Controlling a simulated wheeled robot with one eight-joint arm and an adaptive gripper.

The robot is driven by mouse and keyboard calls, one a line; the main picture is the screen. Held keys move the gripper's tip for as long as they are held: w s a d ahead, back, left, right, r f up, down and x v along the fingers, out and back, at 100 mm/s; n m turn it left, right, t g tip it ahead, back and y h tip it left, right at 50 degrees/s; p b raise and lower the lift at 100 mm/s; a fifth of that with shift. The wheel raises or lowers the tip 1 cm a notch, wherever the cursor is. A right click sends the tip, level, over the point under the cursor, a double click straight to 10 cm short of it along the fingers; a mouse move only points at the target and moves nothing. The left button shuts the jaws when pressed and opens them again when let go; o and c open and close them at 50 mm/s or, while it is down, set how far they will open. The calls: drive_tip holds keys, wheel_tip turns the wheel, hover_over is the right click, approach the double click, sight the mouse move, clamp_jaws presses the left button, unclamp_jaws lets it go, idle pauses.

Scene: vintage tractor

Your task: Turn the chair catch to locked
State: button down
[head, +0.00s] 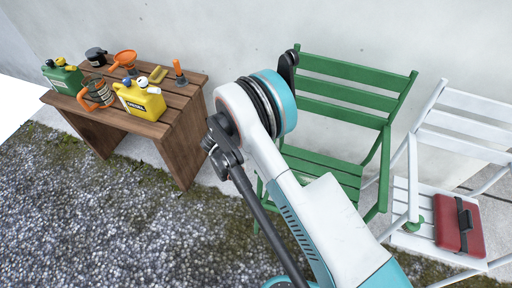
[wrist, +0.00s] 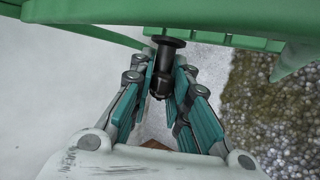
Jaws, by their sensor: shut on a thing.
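The green slatted folding chair (head: 350,85) stands unfolded against the wall in the head view. Its green frame also shows across the top of the wrist view (wrist: 235,15). In the wrist view, a dark catch with a round flange and a narrower stem (wrist: 168,42) sits just below the green frame. My gripper (wrist: 163,84) is shut on this catch, with one teal-padded finger on each side. The catch's turned position cannot be read.
A wooden table (head: 150,128) at left carries a yellow can (head: 142,102), a green can (head: 62,77) and other items. A white chair (head: 412,205) at right holds a red case (head: 452,222). Gravel ground (head: 110,225) in front is clear. The pale wall (head: 200,30) is close behind.

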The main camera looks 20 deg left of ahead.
drive_tip(key=shift+t, duration=0.4)
drive_tip(key=m+t, duration=0.1)
drive_tip(key=t, duration=0.2)
drive_tip(key=shift+s+f+h, duration=0.1)
drive_tip(key=shift+f+h, duration=0.05)
drive_tip(key=shift+h, duration=0.25)
drive_tip(key=shift+m+t+h, duration=0.3)
drive_tip(key=shift+t, duration=0.4)
drive_tip(key=c, duration=1.5)
unclamp_jaws()
drive_tip(key=v, duration=1.2)
